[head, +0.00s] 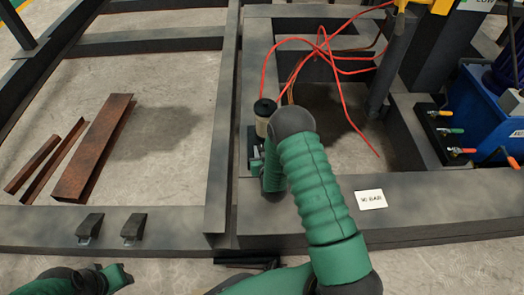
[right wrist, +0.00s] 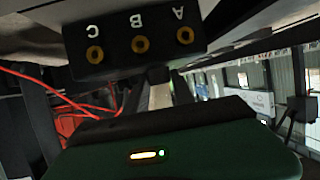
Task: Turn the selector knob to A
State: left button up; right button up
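No selector knob can be clearly made out.
Rusty steel pieces (head: 95,145) lie on the floor at left.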

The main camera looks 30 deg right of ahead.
grip_shut()
jog(key=shift+d+n+y, duration=0.1)
jog(key=shift+n+y, duration=0.2)
jog(key=n+y, duration=0.1)
jog(key=n+y+p, duration=0.1)
jog(key=n+t+y, duration=0.1)
jog(key=shift+s+d+y+p, duration=0.1)
jog(key=shift+d+y+p, duration=0.2)
jog(key=shift+y+p, duration=0.1)
jog(key=n+y, duration=0.4)
jog(key=shift+d+p, duration=0.25)
jog(key=shift+p, duration=0.05)
jog(key=n+g+y, duration=0.1)
jog(key=n+y, duration=0.1)
jog(key=shift+d+f+y, duration=0.1)
jog(key=shift+y, duration=0.2)
jog(key=shift+d+n+g+y+b, duration=0.1)
jog(key=shift+n+g+y+b, duration=0.4)
jog(key=shift+n+y, duration=0.45)
jog(key=shift+w+n+y, duration=0.2)
jog(key=shift+n+y, duration=0.05)
jog(key=shift+n, duration=0.1)
